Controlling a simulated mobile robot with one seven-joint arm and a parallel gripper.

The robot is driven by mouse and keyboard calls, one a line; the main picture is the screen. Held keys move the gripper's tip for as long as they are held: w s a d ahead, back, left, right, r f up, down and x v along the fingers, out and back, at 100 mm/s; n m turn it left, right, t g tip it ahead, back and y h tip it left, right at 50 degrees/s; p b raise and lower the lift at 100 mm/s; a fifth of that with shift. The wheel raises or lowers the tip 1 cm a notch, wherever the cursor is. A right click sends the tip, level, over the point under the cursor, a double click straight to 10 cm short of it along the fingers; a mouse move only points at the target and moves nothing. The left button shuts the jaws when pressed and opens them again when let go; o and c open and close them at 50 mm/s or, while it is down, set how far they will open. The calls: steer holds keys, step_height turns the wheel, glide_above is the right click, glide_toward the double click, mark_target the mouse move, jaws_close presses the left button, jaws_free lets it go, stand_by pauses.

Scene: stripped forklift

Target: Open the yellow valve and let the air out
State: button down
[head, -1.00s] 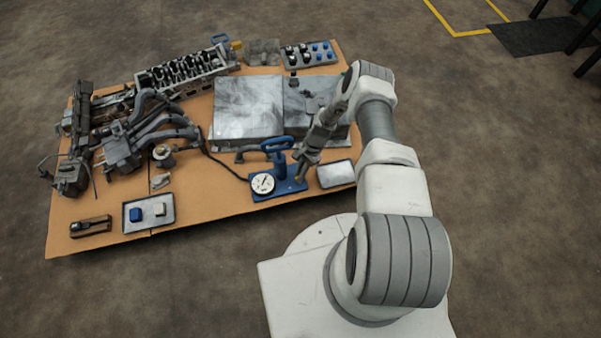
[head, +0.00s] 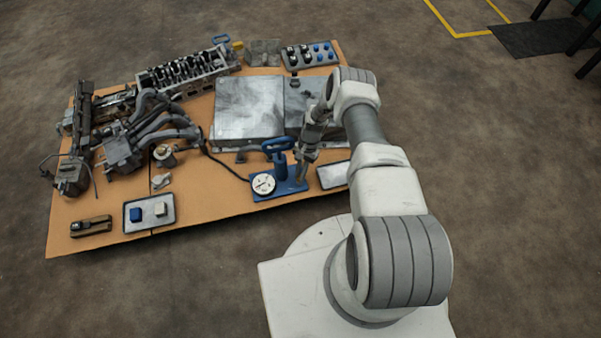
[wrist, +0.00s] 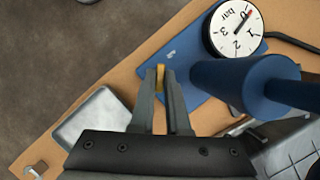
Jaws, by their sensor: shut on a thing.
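The yellow valve (wrist: 160,76) shows as a small yellow piece between my fingertips in the wrist view. It sits at the edge of the blue pump's base plate (wrist: 186,88). My gripper (wrist: 161,72) is shut on it. In the head view my gripper (head: 300,179) points down at the right end of the blue pump (head: 279,178), and the valve is hidden there. The white round gauge (head: 263,184) is on the pump's left. In the wrist view the gauge (wrist: 235,28) shows numbers and the word bar; its exact reading is hard to tell.
The pump's thick blue cylinder (wrist: 235,85) stands close to my fingers. A metal tray (head: 333,175) lies right of my gripper, and large grey metal boxes (head: 248,108) stand behind it. A tray (head: 149,222) with a blue and a white block lies at the front left.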

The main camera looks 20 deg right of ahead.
steer(key=c, duration=0.9)
jaws_free()
steer(key=p+v, duration=0.5)
steer(key=v, duration=1.2)
steer(key=shift+r, duration=0.2)
